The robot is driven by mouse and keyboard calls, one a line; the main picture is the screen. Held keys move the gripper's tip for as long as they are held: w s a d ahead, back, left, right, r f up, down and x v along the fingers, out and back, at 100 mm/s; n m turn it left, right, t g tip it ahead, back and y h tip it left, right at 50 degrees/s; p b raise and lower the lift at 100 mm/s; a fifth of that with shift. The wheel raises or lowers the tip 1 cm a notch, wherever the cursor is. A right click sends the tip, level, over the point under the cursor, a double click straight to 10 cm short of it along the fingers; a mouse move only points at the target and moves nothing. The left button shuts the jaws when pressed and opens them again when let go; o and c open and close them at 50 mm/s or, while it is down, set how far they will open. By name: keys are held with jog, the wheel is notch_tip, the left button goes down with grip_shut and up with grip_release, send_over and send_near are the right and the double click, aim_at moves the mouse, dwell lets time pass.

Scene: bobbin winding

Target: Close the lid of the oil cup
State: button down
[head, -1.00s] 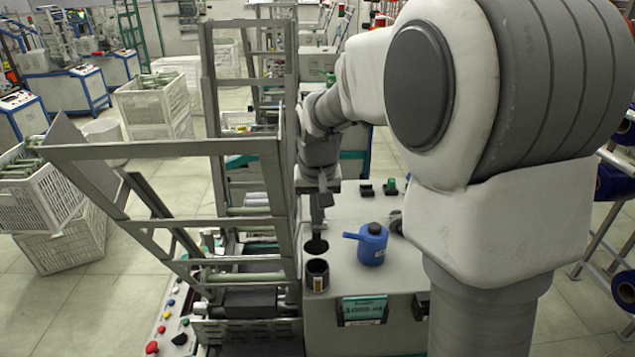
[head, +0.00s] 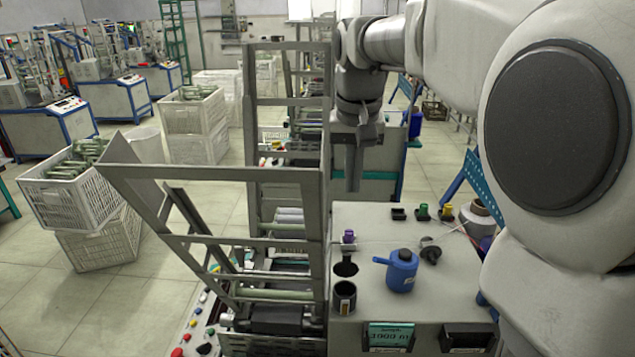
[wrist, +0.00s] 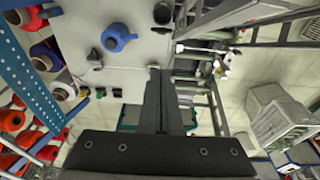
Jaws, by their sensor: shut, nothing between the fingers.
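The oil cup (head: 344,300) is a dark, open-topped cylinder at the front left of the grey machine top. Its round black lid (head: 345,268) shows just behind the cup's mouth, swung open and not covering it. The cup also shows at the top of the wrist view (wrist: 163,13). My gripper (head: 352,186) points down, above and behind the cup and lid, clear of both. Its fingers are closed together and empty, and they also show in the wrist view (wrist: 163,75).
A blue oil can (head: 402,272) stands just right of the cup, its spout toward the lid. A purple-topped part (head: 348,237) is behind the lid. A grey metal frame (head: 325,200) rises close on the left. Small black holders and a cone spool (head: 482,218) stand at the back right.

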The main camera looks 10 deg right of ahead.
aim_at(348, 255)
jog(key=w+d+f+g+p, duration=0.1)
jog(key=w+f+g+p, duration=0.15)
jog(key=w+f, duration=0.35)
jog(key=s+f, duration=0.3)
jog(key=f, duration=0.7)
jog(key=shift+s+a+y+b, duration=0.25)
jog(key=shift+s+y+b, duration=0.05)
jog(key=shift+s+b, duration=0.15)
jog(key=s+t+b, duration=0.1)
jog(key=b, duration=0.1)
jog(key=shift+a+f+b, duration=0.1)
jog(key=shift+a+b, duration=0.05)
jog(key=shift+b, duration=0.2)
jog(key=shift+s+a, duration=0.1)
jog(key=shift+s, duration=0.65)
jog(key=shift+w, duration=0.15)
